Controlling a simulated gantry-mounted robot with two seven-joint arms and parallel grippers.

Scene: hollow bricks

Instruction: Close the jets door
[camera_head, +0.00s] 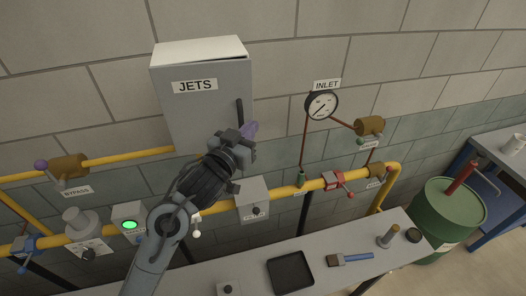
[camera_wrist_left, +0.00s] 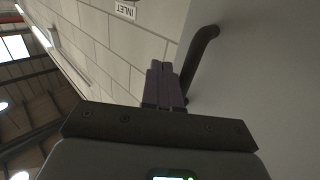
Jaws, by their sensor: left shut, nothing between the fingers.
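My left gripper (camera_head: 251,130) is at the lower right of the door, beside the handle's lower end. In the left wrist view its purple fingers (camera_wrist_left: 163,86) are together and empty, beside the black handle (camera_wrist_left: 197,58); I cannot tell if they touch it. My right gripper is not in view.
A yellow pipe (camera_head: 312,185) with valves runs below the cabinet. A gauge (camera_head: 321,105) labelled INLET is to the right. A workbench (camera_head: 325,243) below holds a black tray (camera_head: 290,272) and a brush (camera_head: 350,258). A green drum (camera_head: 450,213) stands at the right.

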